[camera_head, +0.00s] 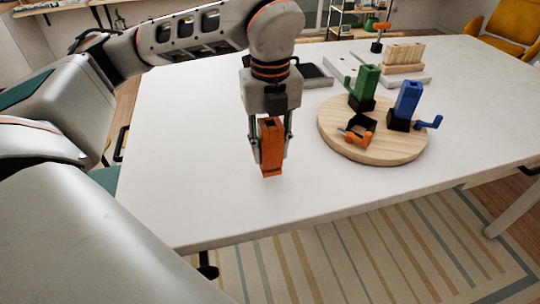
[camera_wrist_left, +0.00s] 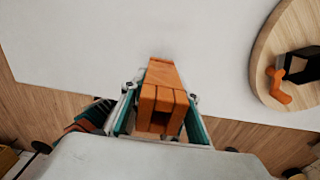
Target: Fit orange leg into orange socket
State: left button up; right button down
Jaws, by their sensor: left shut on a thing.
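My left gripper (camera_head: 270,148) is shut on the orange leg (camera_head: 271,147), a blocky upright piece with a notch in its top. It holds the leg over the white table, left of the round wooden board. In the left wrist view the leg (camera_wrist_left: 162,95) sits between the fingers (camera_wrist_left: 160,110). The orange socket (camera_head: 358,132) is on the front left of the board, a black block with an orange lever; it also shows in the left wrist view (camera_wrist_left: 282,84). I cannot tell whether the leg's lower end touches the table. My right gripper is not in view.
The round wooden board (camera_head: 395,152) also carries a green leg (camera_head: 364,82) and a blue leg (camera_head: 408,98), each in a black socket. Behind are a dark tray (camera_head: 316,74) and a wooden block rack (camera_head: 404,57). The white table (camera_head: 200,150) is clear around my left gripper.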

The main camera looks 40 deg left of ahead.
pick_arm(q)
notch_tip(320, 180, up, 16)
jog(key=p, duration=0.2)
jog(key=shift+r, duration=0.25)
